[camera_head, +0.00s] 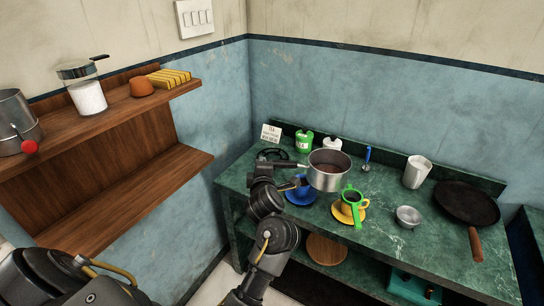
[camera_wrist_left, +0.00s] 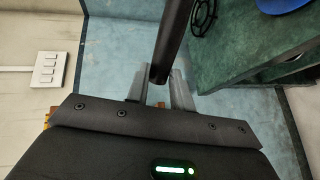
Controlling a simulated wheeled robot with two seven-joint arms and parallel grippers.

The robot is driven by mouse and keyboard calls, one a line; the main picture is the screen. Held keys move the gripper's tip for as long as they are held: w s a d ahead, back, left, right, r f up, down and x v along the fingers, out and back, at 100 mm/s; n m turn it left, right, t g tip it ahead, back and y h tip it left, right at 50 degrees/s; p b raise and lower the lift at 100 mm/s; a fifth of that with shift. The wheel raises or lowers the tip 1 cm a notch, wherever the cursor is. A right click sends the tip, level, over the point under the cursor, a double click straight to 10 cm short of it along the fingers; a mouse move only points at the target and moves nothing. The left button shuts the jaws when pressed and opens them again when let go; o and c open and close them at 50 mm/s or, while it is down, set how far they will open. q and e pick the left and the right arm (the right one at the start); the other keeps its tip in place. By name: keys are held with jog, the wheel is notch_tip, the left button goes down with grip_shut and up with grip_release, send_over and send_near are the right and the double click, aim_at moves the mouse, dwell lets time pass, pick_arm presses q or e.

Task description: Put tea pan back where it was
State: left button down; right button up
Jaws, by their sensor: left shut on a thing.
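The tea pan (camera_head: 328,178) is a silver pot with a long dark handle, and a dark reddish brown shows inside it. It appears held above the counter, right of the gas hotplate (camera_head: 273,154), and looks about level. My left gripper (camera_head: 268,172) is shut on the end of its handle. In the left wrist view, the dark handle (camera_wrist_left: 172,42) runs between the fingers of my left gripper (camera_wrist_left: 160,92), and the hotplate's grate (camera_wrist_left: 202,16) shows beyond. The pan's body is out of that view. My right gripper is not in view.
A blue cup on a blue saucer (camera_head: 300,198) stands close below the pan. A green jar (camera_head: 304,142) stands behind.

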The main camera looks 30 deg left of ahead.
pick_arm(q)
jog(key=w+a+r+n+g+y, duration=0.1)
jog(key=w+a+n+g+y, duration=0.3)
jog(key=a+n+g+y, duration=0.1)
jog(key=shift+a+r+n+g+p, duration=0.45)
jog(key=shift+a+n+g, duration=0.2)
jog(key=shift+a, duration=0.55)
jog(key=w+a+f+b, duration=0.5)
jog(key=a+f+b, duration=0.8)
jog(key=shift+b, duration=0.4)
jog(key=c, duration=1.7)
grip_release()
jog(key=shift+f, duration=0.25)
jog(key=o, duration=0.5)
jog(key=shift+r, duration=0.1)
